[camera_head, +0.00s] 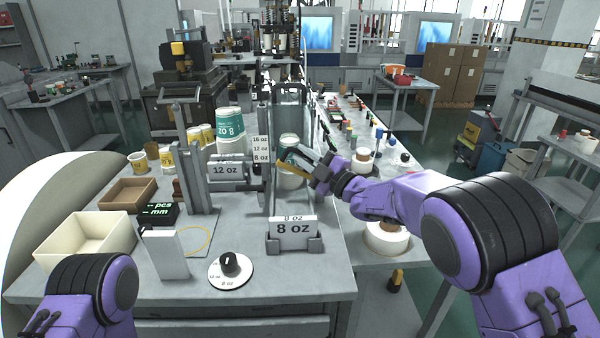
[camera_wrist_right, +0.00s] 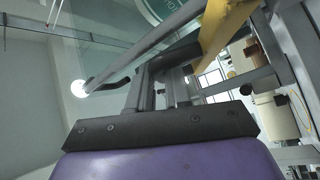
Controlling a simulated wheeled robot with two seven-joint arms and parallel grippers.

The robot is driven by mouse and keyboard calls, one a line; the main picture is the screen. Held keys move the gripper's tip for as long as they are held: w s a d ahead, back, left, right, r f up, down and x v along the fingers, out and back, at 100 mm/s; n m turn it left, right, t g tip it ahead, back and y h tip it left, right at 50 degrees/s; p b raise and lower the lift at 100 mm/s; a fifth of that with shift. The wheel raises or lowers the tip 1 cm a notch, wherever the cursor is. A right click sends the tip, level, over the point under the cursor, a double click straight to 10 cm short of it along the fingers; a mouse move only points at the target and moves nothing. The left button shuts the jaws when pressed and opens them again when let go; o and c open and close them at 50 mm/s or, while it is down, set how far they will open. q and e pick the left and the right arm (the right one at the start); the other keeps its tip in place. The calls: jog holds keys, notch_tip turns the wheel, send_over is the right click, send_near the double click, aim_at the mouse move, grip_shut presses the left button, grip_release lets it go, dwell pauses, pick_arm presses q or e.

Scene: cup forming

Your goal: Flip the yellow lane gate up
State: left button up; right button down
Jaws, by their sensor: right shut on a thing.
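The yellow lane gate (camera_head: 296,171) is a narrow yellow bar beside the cups at the middle of the bench. It slants down to the right in the head view. In the right wrist view the yellow bar (camera_wrist_right: 228,22) crosses the top right, at the finger ends. My right gripper (camera_head: 302,160) is shut on the gate, with its fingers partly hiding it. Its grey fingers also show in the right wrist view (camera_wrist_right: 198,45). My left gripper is outside the head view; only part of that arm shows at the bottom left.
An 8 oz sign (camera_head: 293,229) and a dial (camera_head: 231,265) are at the bench front. A white roll (camera_head: 387,238) lies under my right arm.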

jog(key=c, duration=1.1)
grip_release()
jog(key=b+v, duration=0.4)
jog(key=v, duration=0.6)
jog(key=shift+s+d+f, duration=0.1)
jog(key=shift+s+d, duration=0.05)
jog(key=shift+d, duration=0.1)
jog(key=shift+c, duration=0.4)
